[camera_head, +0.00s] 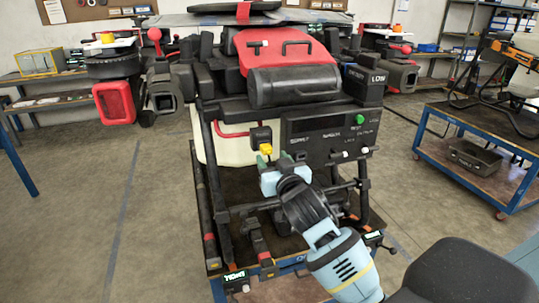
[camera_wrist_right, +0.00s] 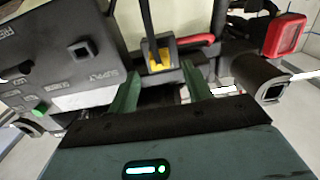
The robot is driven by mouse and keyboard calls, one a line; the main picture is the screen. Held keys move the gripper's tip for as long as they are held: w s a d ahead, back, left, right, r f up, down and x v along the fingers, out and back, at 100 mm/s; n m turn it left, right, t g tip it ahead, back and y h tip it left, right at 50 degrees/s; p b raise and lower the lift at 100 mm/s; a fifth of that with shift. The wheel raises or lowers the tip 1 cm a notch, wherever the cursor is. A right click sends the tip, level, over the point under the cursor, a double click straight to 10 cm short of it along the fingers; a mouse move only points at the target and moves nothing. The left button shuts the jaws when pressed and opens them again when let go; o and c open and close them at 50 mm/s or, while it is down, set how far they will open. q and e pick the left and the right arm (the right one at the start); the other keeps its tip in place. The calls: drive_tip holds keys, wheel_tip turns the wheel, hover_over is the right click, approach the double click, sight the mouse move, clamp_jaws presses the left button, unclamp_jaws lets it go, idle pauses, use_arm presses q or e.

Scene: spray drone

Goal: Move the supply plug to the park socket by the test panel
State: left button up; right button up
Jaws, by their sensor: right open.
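A yellow part (camera_head: 265,149), which looks like the supply plug, sits under a black block at the left edge of the black test panel (camera_head: 330,127). In the right wrist view the yellow part (camera_wrist_right: 159,62) shows between black pieces, beyond my fingers. I cannot tell where plug and socket meet. My right gripper (camera_head: 274,160) is open just in front of it; its green fingers (camera_wrist_right: 161,73) stand apart on either side, with nothing clearly held. A square black socket (camera_wrist_right: 82,50) shows on the panel near the "SUPPLY" lettering. No socket is clearly marked as park. My left gripper is not in view.
The drone's black frame, red top (camera_head: 290,48) and white tank (camera_head: 207,150) surround the panel. A green button (camera_head: 360,119) is on the panel. A red handle (camera_wrist_right: 195,41) lies close beyond my fingers.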

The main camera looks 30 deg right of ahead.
drive_tip(key=shift+v, duration=1.75)
drive_tip(key=s+a+f+n+g+y, duration=0.1)
drive_tip(key=s+a+f, duration=0.15)
drive_tip(key=f, duration=0.45)
drive_tip(key=s+a+f+n+g+y, duration=0.1)
drive_tip(key=s+a+f+g, duration=0.15)
drive_tip(key=f, duration=0.45)
drive_tip(key=s+a+f+n+y, duration=0.15)
drive_tip(key=s+f, duration=0.25)
drive_tip(key=f, duration=0.4)
drive_tip(key=s+a+f+g+y, duration=0.1)
drive_tip(key=s+a+f+g, duration=0.1)
drive_tip(key=s+f, duration=0.6)
drive_tip(key=s+a+f+n+g+y, duration=0.1)
drive_tip(key=s+a+f, duration=0.3)
drive_tip(key=s+f, duration=0.5)
drive_tip(key=s+g, duration=0.1)
drive_tip(key=s, duration=0.4)
drive_tip(key=shift+s+a+g, duration=0.2)
drive_tip(key=shift+a+g, duration=0.1)
drive_tip(key=shift+g, duration=0.05)
